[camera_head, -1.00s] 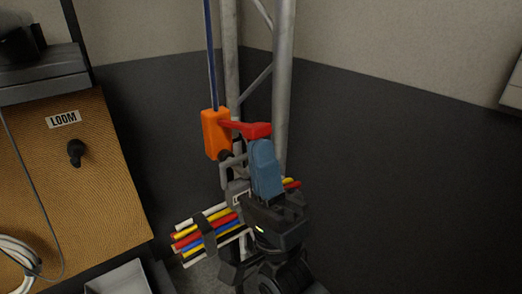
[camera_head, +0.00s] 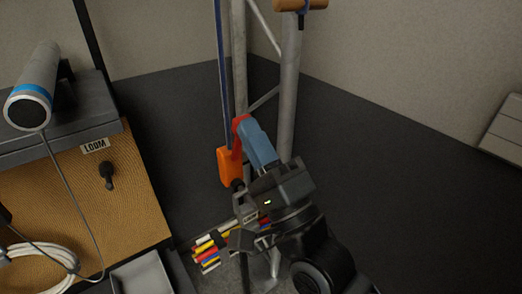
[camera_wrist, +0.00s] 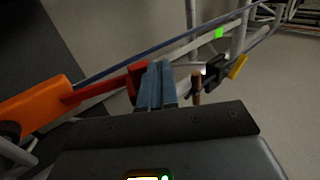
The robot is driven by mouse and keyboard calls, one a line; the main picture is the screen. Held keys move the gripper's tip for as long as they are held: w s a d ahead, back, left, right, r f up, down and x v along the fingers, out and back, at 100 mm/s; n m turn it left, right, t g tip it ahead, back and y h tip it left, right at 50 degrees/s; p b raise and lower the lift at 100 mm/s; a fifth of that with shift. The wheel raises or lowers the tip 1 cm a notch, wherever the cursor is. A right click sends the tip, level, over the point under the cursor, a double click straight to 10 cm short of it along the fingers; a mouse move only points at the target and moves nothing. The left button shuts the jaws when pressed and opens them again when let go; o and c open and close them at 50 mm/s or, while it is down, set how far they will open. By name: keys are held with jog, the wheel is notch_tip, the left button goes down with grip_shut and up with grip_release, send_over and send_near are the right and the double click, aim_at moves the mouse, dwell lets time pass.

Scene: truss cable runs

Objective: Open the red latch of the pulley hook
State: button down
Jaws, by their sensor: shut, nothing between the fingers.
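The orange pulley block (camera_head: 228,168) hangs at the lower end of a blue rope, and it is at the left in the wrist view (camera_wrist: 32,105). Its red latch (camera_head: 237,137) points up from the block, with its end bent toward my gripper. In the wrist view the red latch (camera_wrist: 98,92) runs from the block to the fingers. My gripper (camera_head: 243,124) has blue fingers, shut with nothing between them (camera_wrist: 156,82). The fingertips are at the latch's free end and appear to touch it. The hook below the block is mostly hidden by my wrist.
Grey truss posts (camera_head: 290,90) stand just behind the block. A bundle of coloured cables (camera_head: 208,252) lies below it. At left is a LOOM board (camera_head: 75,190) with a grey shelf and a cylinder (camera_head: 35,85) above.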

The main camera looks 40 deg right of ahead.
aim_at(240, 118)
jog(key=shift+b+x, duration=0.8)
jog(key=shift+x, duration=1.15)
jog(key=shift+w+f, duration=0.1)
jog(key=shift+w, duration=0.1)
jog(key=shift+s+f, duration=0.1)
